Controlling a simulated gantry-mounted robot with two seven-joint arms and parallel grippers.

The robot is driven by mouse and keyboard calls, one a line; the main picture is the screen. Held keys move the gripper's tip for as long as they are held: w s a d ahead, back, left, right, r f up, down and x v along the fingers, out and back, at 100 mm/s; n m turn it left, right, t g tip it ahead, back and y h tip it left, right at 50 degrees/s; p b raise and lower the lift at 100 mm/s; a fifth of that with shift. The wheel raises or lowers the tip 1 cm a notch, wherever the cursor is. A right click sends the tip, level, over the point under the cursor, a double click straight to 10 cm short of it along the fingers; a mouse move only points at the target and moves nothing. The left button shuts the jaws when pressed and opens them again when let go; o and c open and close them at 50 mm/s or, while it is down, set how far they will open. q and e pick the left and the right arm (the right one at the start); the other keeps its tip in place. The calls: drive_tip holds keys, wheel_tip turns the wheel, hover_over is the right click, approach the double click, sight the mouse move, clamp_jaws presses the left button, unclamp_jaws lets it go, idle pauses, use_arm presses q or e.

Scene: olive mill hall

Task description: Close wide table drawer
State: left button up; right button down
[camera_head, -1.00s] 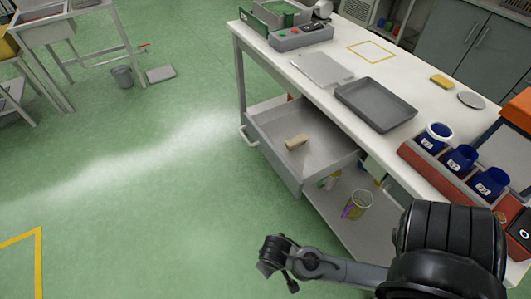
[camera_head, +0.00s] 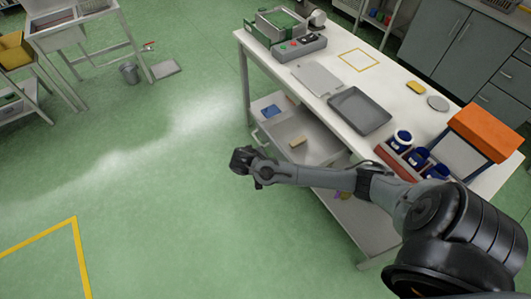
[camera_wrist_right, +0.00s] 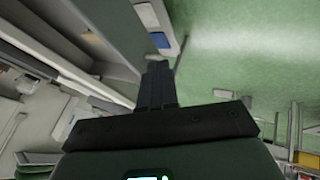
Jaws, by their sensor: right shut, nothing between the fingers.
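The wide drawer (camera_head: 322,145) under the white-topped table (camera_head: 320,98) stands pulled out. A small tan block (camera_head: 297,142) lies inside it. My right arm comes in from the right and crosses in front of the drawer, hiding much of its front panel. My right gripper (camera_head: 240,161) is to the left of the drawer front, over the green floor, with a gap that I cannot judge. In the right wrist view its fingers (camera_wrist_right: 157,82) are together and empty. My left gripper is in neither view.
On the table top are a grey tray (camera_head: 359,110), blue jars in a red holder (camera_head: 403,139) and an orange box (camera_head: 486,130). A blue item (camera_head: 271,111) shows beside the drawer's far side.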

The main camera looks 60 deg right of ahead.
drive_tip(key=b, duration=0.2)
approach(273, 152)
wheel_tip(273, 152, down, 4)
drive_tip(key=w, duration=0.2)
drive_tip(key=shift+s+d+r+p, duration=0.2)
drive_tip(key=shift+s+d, duration=0.15)
drive_tip(key=shift+d, duration=0.25)
drive_tip(key=shift+s+d+r+p, duration=0.15)
drive_tip(key=shift+s+d, duration=0.25)
drive_tip(key=shift+d, duration=0.2)
drive_tip(key=shift+d, duration=0.15)
